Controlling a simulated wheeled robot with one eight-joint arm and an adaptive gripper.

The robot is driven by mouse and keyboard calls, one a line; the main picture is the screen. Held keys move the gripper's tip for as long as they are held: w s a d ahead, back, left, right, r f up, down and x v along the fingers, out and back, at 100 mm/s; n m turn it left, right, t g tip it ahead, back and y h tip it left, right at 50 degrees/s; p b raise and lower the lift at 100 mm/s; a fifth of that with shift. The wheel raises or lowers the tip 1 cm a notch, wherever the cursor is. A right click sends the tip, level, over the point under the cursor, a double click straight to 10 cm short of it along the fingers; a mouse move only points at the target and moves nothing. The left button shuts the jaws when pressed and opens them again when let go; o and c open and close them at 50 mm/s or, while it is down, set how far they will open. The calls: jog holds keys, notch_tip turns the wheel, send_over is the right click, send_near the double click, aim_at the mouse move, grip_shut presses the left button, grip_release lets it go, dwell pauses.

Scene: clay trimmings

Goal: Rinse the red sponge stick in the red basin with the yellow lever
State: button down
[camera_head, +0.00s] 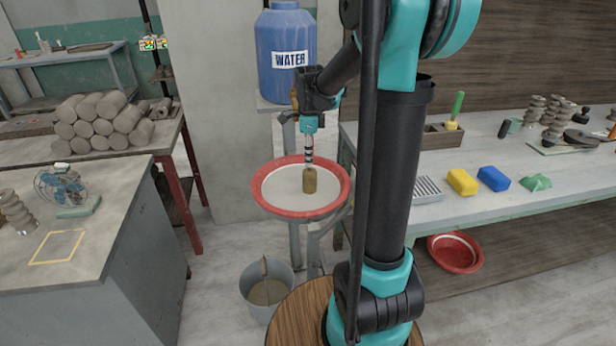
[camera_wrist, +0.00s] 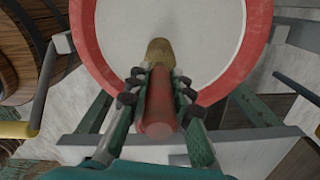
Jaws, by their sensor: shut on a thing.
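The red basin (camera_head: 262,197) sits on a grey stand below the water tank. It has a red rim and a pale inside, and its rim (camera_wrist: 90,50) fills the top of the wrist view. My gripper (camera_head: 309,158) points down over the basin, shut on the red handle of the sponge stick (camera_wrist: 158,105). The brown-yellow sponge end (camera_head: 309,182) hangs downward, over or inside the basin; I cannot tell whether it touches the bottom.
The blue water tank (camera_head: 285,60) stands behind the basin. A grey bucket (camera_head: 252,280) is on the floor below. The right bench holds a yellow block (camera_head: 462,182), a blue block (camera_head: 493,178) and tools. Another red basin (camera_head: 455,253) sits under that bench. A worktable (camera_head: 110,195) is at left.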

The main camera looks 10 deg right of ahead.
jog(key=shift+s+a, duration=0.2)
jog(key=shift+a, duration=0.1)
dwell(0.5)
jog(key=shift+w+d, duration=0.1)
jog(key=shift+w+d, duration=0.15)
jog(key=shift+d, duration=0.1)
dwell(0.3)
jog(key=shift+r, duration=4.45)
